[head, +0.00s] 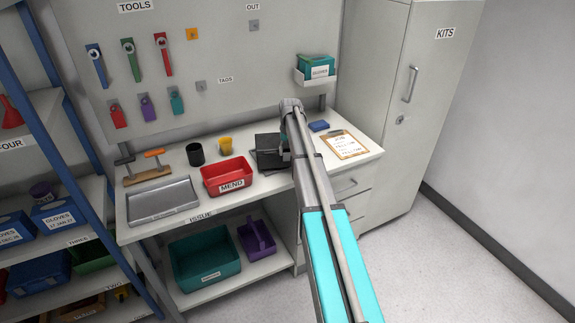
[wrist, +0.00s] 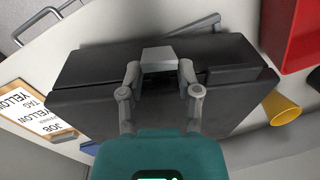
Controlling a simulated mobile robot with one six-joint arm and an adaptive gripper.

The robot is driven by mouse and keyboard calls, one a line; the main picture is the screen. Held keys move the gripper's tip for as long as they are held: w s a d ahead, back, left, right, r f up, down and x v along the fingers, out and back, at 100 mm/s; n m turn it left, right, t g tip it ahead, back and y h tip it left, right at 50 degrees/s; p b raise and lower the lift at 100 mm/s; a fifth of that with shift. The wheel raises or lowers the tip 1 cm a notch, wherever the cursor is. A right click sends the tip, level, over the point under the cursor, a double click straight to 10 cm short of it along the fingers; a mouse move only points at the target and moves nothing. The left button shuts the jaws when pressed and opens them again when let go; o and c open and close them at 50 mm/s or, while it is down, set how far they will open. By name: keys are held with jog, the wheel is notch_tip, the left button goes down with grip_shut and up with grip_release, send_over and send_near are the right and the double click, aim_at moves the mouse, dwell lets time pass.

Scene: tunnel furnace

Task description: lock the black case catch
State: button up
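The black case (wrist: 95,72) lies on the bench and fills the middle of the wrist view. In the head view the case (head: 266,156) is partly hidden by my arm. A light grey block (wrist: 159,59), which looks like its catch, sits at the near edge of the case. My gripper (wrist: 160,70) is over the case, its two fingers apart, one on each side of the block. The block nearly fills the gap; whether the fingers touch it is unclear. In the head view my gripper (head: 285,150) is mostly hidden behind my arm.
A red MEND bin (head: 227,177) and a yellow cup (head: 225,145) stand left of the case. A clipboard (head: 344,144) and a blue block (head: 319,126) lie to its right. A metal tray (head: 162,201) is at the bench's left. Drawers are below.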

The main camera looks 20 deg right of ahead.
jog(key=shift+o, duration=1.4)
notch_tip(320, 180, up, 6)
jog(key=p, duration=0.6)
jog(key=shift+d, duration=0.3)
jog(key=shift+w, duration=0.1)
jog(key=s+a+n, duration=0.1)
jog(key=s+a, duration=1.1)
jog(key=s, duration=0.4)
jog(key=s+a+n+h, duration=0.1)
jog(key=s+a+n, duration=0.1)
jog(key=s+a, duration=1.1)
jog(key=s, duration=0.4)
jog(key=shift+n, duration=0.3)
jog(key=shift+d+f, duration=0.1)
